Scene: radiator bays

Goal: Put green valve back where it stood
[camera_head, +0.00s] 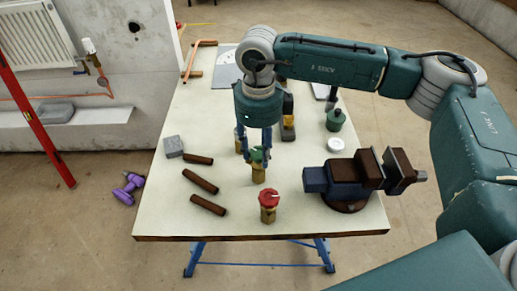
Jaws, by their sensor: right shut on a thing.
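The green valve (258,175) has a green top and a brass body, and shows in the head view near the middle of the worktable (240,219). My right gripper (254,158) points down from above and is shut on the green valve. The fingers hide part of its top. I cannot tell whether its base touches the table. A red-topped brass valve (268,207) stands upright just in front of it, nearer the table's front edge. Another brass piece (239,146) shows behind and left of the fingers, partly hidden. My left gripper is not in view.
A blue and brown vise (347,178) stands to the right. Several brown pipe pieces (200,182) and a grey block (173,146) lie left. A white roll (335,144) and green bottle (335,121) stand behind the vise.

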